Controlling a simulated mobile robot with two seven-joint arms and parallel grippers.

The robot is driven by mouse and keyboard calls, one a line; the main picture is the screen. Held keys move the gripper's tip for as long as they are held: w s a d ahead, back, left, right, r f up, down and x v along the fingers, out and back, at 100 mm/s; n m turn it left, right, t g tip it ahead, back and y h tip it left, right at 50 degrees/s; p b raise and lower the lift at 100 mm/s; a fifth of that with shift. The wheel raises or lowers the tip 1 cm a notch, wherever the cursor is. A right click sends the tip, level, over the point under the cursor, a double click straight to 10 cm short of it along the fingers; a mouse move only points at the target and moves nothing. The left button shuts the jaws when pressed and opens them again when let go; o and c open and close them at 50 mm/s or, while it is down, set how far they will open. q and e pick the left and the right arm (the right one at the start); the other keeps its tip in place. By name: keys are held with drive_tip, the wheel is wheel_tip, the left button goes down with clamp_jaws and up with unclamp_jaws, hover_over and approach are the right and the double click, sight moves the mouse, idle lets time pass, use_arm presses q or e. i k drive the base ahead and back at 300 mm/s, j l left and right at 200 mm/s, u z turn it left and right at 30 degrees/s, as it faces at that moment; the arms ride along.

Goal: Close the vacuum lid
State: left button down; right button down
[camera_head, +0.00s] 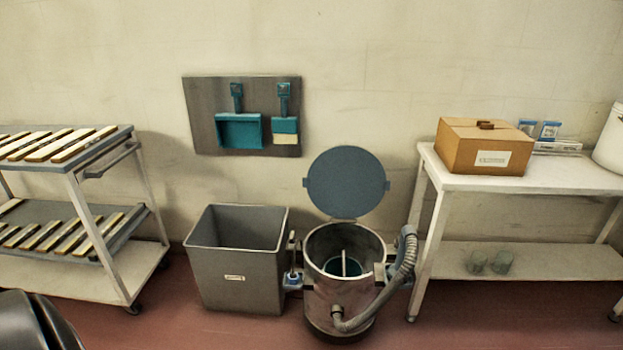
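The vacuum is a round metal drum (322,297) standing on the floor near the middle of the view. Its round blue-grey lid (346,183) stands upright, open, behind the drum's mouth. The inside shows a blue-green surface and a pale upright bar. A grey ribbed hose (402,267) curves down the drum's right side to a port at its lower front. Neither of my grippers can be made out. A dark rounded shape is cut off at the bottom left corner, and I cannot tell what it is.
A grey open bin (238,288) stands close left of the vacuum. A white table (560,177) with a cardboard box (484,146) stands close right. A rack cart (88,187) with several bars is at left. A dustpan board (198,118) hangs behind. Red floor shows in front.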

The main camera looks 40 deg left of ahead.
sight(345, 182)
drive_tip(key=i+j+z, duration=0.15)
drive_tip(key=j, duration=0.6)
drive_tip(key=i+j+z, duration=0.2)
drive_tip(key=j, duration=0.5)
drive_tip(key=j+z, duration=0.15)
drive_tip(key=j, duration=0.6)
